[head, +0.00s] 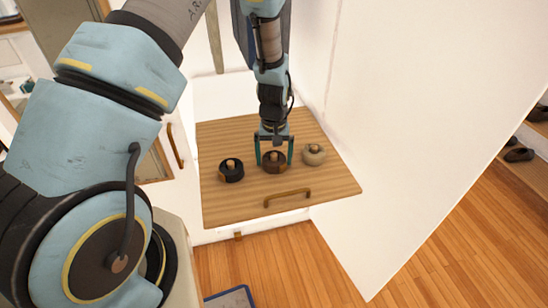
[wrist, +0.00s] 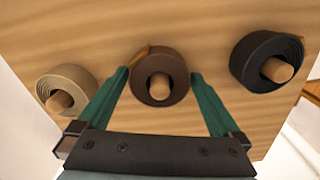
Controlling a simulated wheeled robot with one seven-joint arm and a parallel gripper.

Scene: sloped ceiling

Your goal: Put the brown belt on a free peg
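The brown belt (head: 274,167) is a tight roll around a wooden peg, in the middle of a row on a wooden board (head: 235,205); it is central in the wrist view (wrist: 160,90). My gripper (head: 274,160) is open, with its teal fingers on either side of the brown roll. In the wrist view (wrist: 160,75) narrow gaps seem to show between fingers and roll. A black rolled belt (head: 231,175) and a beige one (head: 315,158) sit around the pegs to either side. No bare peg shows in either view.
The board has a brass-coloured handle (head: 288,197) near its front edge. A white slanted panel (head: 420,110) rises close on the right. Wooden floor (head: 460,245) lies in front, with a blue-edged item (head: 232,298) at the bottom. Shoes stand on shelves at far right.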

